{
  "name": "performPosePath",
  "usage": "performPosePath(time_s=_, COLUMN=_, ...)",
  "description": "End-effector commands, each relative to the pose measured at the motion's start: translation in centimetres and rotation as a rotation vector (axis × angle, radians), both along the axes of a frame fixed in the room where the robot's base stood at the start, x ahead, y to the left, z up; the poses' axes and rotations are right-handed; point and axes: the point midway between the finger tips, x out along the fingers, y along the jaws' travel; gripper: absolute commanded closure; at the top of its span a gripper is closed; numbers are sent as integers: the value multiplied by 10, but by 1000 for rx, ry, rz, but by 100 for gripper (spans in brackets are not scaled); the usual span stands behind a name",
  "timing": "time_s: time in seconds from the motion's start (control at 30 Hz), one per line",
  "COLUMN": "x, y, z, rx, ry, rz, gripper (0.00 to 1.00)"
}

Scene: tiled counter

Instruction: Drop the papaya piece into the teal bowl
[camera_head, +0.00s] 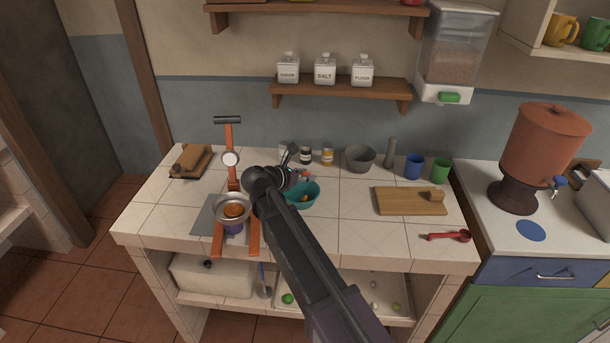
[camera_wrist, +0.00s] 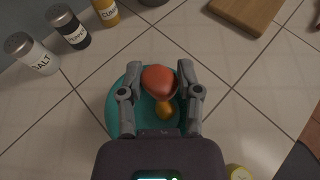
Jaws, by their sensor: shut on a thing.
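The papaya piece (camera_wrist: 158,80), rounded and red-orange, is between the two fingers of my gripper (camera_wrist: 160,74) in the wrist view. My gripper is shut on it and holds it over the teal bowl (camera_wrist: 115,99). In the head view the teal bowl (camera_head: 312,199) is near the middle of the counter, partly hidden by my arm. My gripper (camera_head: 300,177) is above its back rim, with a bit of the red piece (camera_head: 306,174) showing. A smaller yellow-orange piece (camera_wrist: 165,111) appears inside the bowl, below the held piece.
A press (camera_head: 232,180) with a metal dish stands left of the bowl. Spice jars (camera_head: 327,157), a grey mortar (camera_head: 360,158) and cups (camera_head: 414,167) line the back. A cutting board (camera_head: 408,202) lies right. The counter between bowl and board is clear. A yellow round thing (camera_wrist: 239,172) shows below.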

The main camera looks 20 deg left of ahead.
Motion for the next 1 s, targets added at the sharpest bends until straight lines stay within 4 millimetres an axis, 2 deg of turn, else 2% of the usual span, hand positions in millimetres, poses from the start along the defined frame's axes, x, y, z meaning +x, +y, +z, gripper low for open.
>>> performPosePath(time_s=0.27, x=0, y=-1, z=0, rx=0, ry=0, rz=-1, gripper=80)
performPosePath(time_s=0.3, x=0, y=-1, z=0, rx=0, ry=0, rz=-1, gripper=46)
performPosePath(time_s=0.4, x=0, y=-1, z=0, rx=0, ry=0, rz=-1, gripper=17)
performPosePath(time_s=1.0, x=1, y=-1, z=0, rx=0, ry=0, rz=-1, gripper=15)
